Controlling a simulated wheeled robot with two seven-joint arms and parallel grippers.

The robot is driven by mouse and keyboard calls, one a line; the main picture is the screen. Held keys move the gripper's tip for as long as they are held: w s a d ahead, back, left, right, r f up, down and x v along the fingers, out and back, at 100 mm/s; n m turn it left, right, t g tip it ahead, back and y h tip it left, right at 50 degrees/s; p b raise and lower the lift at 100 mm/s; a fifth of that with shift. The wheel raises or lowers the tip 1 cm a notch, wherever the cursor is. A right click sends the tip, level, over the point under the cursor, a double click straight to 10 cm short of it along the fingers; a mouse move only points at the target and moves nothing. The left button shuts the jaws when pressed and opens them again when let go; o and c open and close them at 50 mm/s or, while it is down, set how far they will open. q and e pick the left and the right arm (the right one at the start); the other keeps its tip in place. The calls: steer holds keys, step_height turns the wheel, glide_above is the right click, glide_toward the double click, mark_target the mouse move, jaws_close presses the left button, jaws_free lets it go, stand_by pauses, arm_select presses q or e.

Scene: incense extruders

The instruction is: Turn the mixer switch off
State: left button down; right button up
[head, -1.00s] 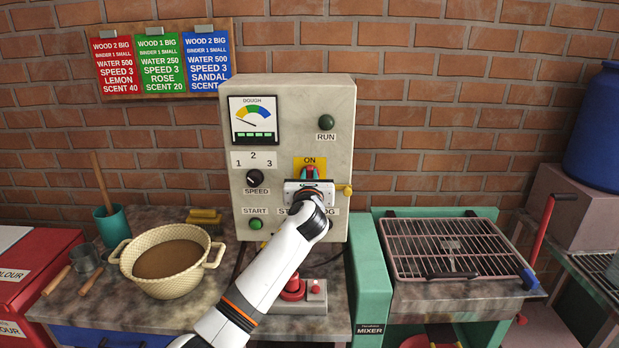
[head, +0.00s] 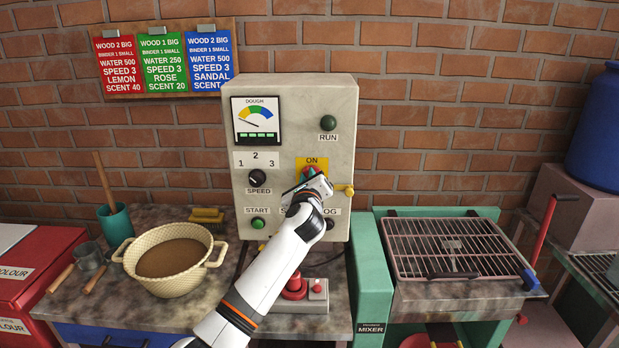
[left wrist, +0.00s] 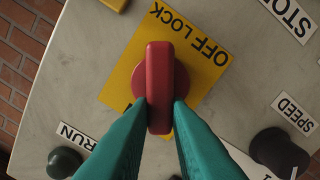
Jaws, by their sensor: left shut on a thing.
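The mixer switch is a red knob with a raised bar handle on a yellow plate marked ON, on the front of the grey control box (head: 340,130). In the left wrist view the red handle (left wrist: 160,75) stands oblique to the plate's lettering, and OFF LOCK reads beside its far end. My left gripper (head: 312,178) is at the switch and hides much of it in the head view. Its teal fingers (left wrist: 160,118) are shut on the near end of the handle, one on each side. My right gripper is not in view.
The black speed knob (head: 257,178), green start button (head: 257,223) and green run lamp (head: 328,122) are on the same box. A yellow knob (head: 348,190) sticks out just right of my gripper. A beige basin (head: 137,268) stands left; a wire grid (head: 440,245) lies right.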

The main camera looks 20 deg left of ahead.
arm_select(q)
steer(key=n+b, duration=0.1)
steer(key=n, duration=0.2)
steer(key=f+n+b, duration=0.1)
steer(key=n, duration=0.3)
steer(key=n+b, duration=0.1)
steer(key=n, duration=0.3)
steer(key=shift+s+a+f, duration=0.1)
steer(key=shift+a+f, duration=0.2)
stand_by(0.4)
steer(key=c, duration=1.4)
jaws_free()
steer(key=shift+o, duration=0.2)
steer(key=shift+r, duration=0.1)
steer(key=b+v, duration=0.1)
steer(key=v, duration=1.1)
